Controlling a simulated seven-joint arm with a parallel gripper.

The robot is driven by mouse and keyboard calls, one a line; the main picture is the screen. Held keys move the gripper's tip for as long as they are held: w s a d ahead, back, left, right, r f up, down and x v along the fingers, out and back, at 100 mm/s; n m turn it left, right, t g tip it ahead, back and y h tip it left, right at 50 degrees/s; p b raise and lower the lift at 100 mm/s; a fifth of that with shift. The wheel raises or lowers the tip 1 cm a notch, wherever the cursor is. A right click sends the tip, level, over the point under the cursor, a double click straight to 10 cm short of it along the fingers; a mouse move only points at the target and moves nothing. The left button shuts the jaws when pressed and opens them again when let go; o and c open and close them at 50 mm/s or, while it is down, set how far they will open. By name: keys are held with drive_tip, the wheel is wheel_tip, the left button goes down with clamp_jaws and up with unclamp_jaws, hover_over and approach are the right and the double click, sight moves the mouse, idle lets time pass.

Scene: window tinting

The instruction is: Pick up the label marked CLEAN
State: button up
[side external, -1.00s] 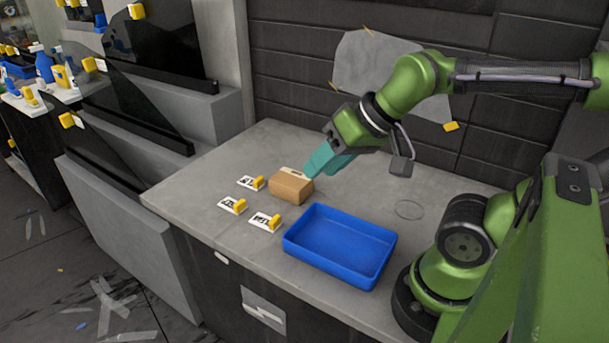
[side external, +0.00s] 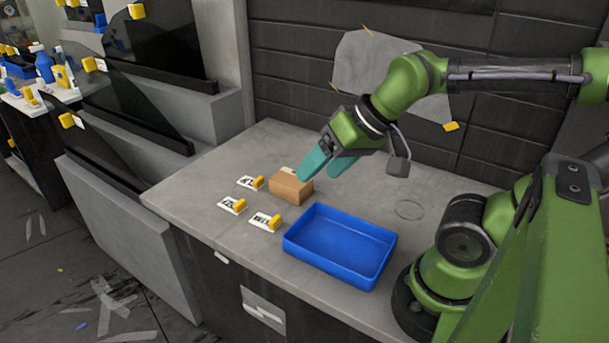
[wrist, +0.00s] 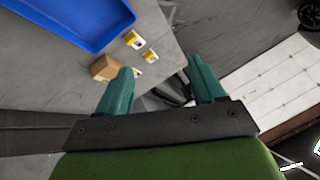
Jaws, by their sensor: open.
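Three white labels with dark print and yellow tabs lie on the grey counter: a back one (side external: 247,182), a left one (side external: 229,204) and a front one (side external: 262,221). The print is too small to tell which reads CLEAN. A brown box (side external: 291,190) stands beside them, with a pale piece on its top partly hidden by a finger. My gripper (side external: 318,174) is open and empty, its teal fingers above and right of the box. In the wrist view, my gripper (wrist: 159,66) is spread, with the box (wrist: 101,68) near its left finger.
An open blue tray (side external: 340,250) stands empty at the counter's front right; its edge also shows in the wrist view (wrist: 125,12). A thin ring mark (side external: 409,209) is on the counter. Dark panels stand at the left. The counter's left end is clear.

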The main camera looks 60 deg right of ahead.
drive_tip(key=w+d+f+n+g+h, duration=0.1)
drive_tip(key=w+d+f+n+g, duration=0.2)
drive_tip(key=w, duration=0.5)
drive_tip(key=w+d+f+n+g+h, duration=0.15)
drive_tip(key=w+f+g, duration=0.25)
drive_tip(key=w, duration=0.5)
hover_over(273, 218)
drive_tip(key=shift+y, duration=0.25)
wheel_tip(273, 218, down, 11)
drive_tip(key=shift+w+a+r, duration=0.1)
drive_tip(key=shift+w, duration=0.05)
drive_tip(key=shift+d+f, duration=0.2)
drive_tip(key=shift+f, duration=2.55)
drive_tip(key=c, duration=1.1)
